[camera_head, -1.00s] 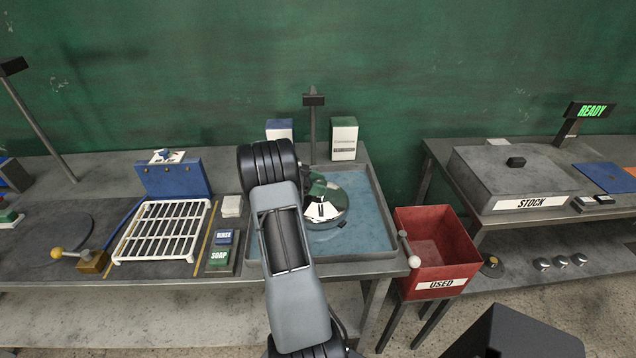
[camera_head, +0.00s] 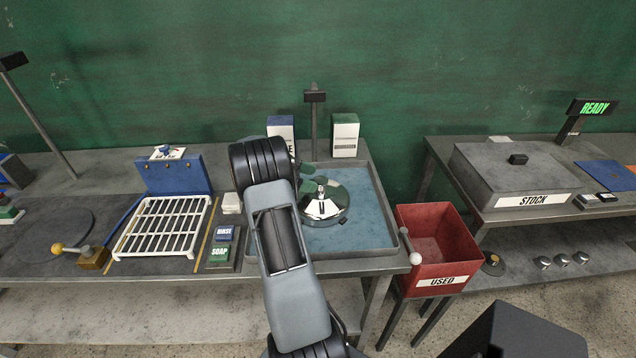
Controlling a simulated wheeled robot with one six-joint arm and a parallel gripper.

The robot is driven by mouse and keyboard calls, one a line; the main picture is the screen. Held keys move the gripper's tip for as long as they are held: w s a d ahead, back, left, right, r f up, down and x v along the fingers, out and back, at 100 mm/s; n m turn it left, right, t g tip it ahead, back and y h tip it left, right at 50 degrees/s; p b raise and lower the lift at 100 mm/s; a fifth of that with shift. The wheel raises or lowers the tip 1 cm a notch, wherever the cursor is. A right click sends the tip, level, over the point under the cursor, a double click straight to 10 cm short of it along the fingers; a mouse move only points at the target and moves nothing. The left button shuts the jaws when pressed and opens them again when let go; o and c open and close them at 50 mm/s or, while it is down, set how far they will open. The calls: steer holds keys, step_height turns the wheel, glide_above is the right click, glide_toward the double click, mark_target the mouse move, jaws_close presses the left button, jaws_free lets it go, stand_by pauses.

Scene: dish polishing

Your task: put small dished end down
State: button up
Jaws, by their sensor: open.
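The small dished end (camera_head: 326,207) is a shiny domed metal piece. It rests in the shallow grey tray with a blue floor (camera_head: 372,225), just right of my arm. Its surface reflects the surroundings, and a small dark piece shows at its lower right edge. My gripper (camera_head: 312,182) shows only in part past the upper end of my arm, by the top of the dished end. It is open. The fingertips are small here, and I cannot tell whether they touch the metal.
A white rack (camera_head: 163,230) and the RINSE (camera_head: 224,234) and SOAP (camera_head: 220,252) blocks lie left of the tray. A post (camera_head: 314,130) and a white-green box (camera_head: 345,136) stand behind it. The red USED bin (camera_head: 440,285) is to the right, then the STOCK box (camera_head: 518,203).

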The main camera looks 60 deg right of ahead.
steer(key=w+a+r+n+t+h+b, duration=0.1)
steer(key=w+a+r+n+t+h, duration=0.35)
steer(key=w+r+t, duration=0.45)
steer(key=w+a+r+n+t+h, duration=0.35)
steer(key=w+a+r+t, duration=0.2)
steer(key=w+r, duration=0.35)
steer(key=w+a+r+n+t+y, duration=0.1)
steer(key=w+a+n+t+y, duration=0.1)
steer(key=a+n+t+y, duration=0.45)
steer(key=w+a+r+n+t+y, duration=0.2)
steer(key=a+n+t+y, duration=0.15)
steer(key=a, duration=0.65)
steer(key=s+a+f+n+g+y, duration=0.1)
steer(key=s+a+f+n+y, duration=0.3)
steer(key=a, duration=0.3)
steer(key=s+a+f+n+g+y, duration=0.2)
steer(key=s+a+n+y, duration=0.15)
steer(key=s+a, duration=0.3)
steer(key=s+a+f+n+g, duration=0.1)
steer(key=s+f+g, duration=0.2)
steer(key=s, duration=0.4)
steer(key=s+a+f+n+g+h, duration=0.1)
steer(key=s+f+n+g, duration=0.1)
steer(key=s, duration=0.5)
step_height(320, 180, down, 3)
steer(key=shift+s+r+g, duration=0.2)
steer(key=shift+s+g, duration=0.15)
steer(key=shift+g, duration=0.3)
